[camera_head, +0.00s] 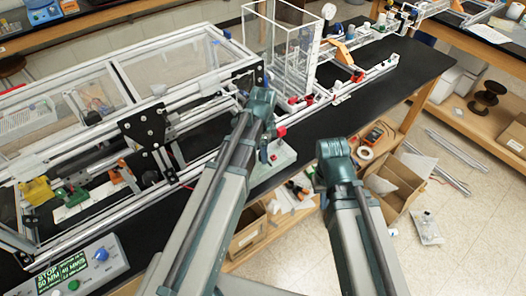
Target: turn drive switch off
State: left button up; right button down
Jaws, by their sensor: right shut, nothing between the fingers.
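A small pale switch box (284,154) with red parts sits at the bench's front edge, just right of my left forearm, which covers part of it. I cannot tell for sure that it carries the drive switch, or its position. My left gripper (262,101) is beyond the box, by the front rail of the frame; its fingers are hidden behind the wrist. My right gripper (335,152) is shut and empty, right of the box and apart from it, in front of the bench; its fingertips are hard to see. A control panel (77,272) at lower left has a lit display reading STOP, and a blue knob.
A long aluminium extrusion frame (100,215) with clear covers runs along the black bench (420,62). A clear tall enclosure (281,45) stands behind my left gripper. A lower wooden shelf (378,160) holds a meter and boxes. Floor at right is partly clear.

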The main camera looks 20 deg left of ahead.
pick_arm(q)
grip_shut()
jog(key=n, duration=0.4)
jog(key=shift+n, duration=0.3)
jog(key=n, duration=0.4)
jog(key=shift+n, duration=0.3)
jog(key=n, duration=0.4)
jog(key=shift+n, duration=2.4)
